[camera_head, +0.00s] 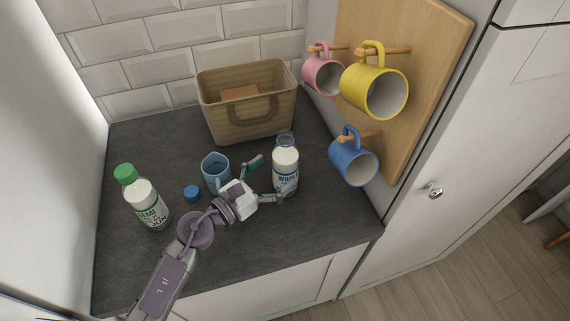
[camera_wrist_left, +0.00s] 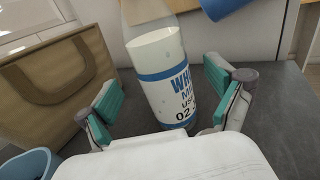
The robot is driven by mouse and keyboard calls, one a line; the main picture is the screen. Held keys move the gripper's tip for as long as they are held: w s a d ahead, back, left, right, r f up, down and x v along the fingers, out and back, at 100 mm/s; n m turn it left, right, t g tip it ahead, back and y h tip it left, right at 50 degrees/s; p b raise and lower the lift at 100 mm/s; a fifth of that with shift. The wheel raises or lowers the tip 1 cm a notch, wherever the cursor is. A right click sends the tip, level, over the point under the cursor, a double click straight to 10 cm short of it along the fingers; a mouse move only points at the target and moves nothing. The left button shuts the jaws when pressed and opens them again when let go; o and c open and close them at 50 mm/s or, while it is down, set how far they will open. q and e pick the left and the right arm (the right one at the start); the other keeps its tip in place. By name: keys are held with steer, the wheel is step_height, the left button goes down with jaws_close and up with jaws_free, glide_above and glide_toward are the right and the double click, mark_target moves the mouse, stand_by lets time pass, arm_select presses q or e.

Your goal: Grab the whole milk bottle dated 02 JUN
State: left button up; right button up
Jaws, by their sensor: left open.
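The whole milk bottle (camera_head: 286,160), clear with white milk and a blue-and-white label, stands upright on the worktop at the right. In the left wrist view the bottle (camera_wrist_left: 158,60) shows "WH", "MI", "US" and "02"; the month cannot be read there. Its neck looks uncapped in the head view. My left gripper (camera_head: 262,182) is open, its two teal-padded fingers pointing toward the bottle. In the left wrist view the bottle stands ahead, between the open fingers (camera_wrist_left: 162,88); I cannot tell whether they touch it. My right gripper is not in view.
A green-capped semi bottle (camera_head: 148,205) stands at the left. A blue cap (camera_head: 192,193) and a blue jug (camera_head: 215,172) are beside my left gripper. A tan basket (camera_head: 217,118) stands behind. Pink (camera_head: 318,75), yellow (camera_head: 365,92) and blue (camera_head: 350,162) mugs hang at the right.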

mark_target(276, 172)
arm_select(q)
steer(key=x, duration=0.4)
steer(key=shift+d+p, duration=0.1)
steer(key=shift+p, duration=0.25)
steer(key=shift+s, duration=0.1)
steer(key=c, duration=0.5)
jaws_close()
steer(key=shift+r, duration=0.1)
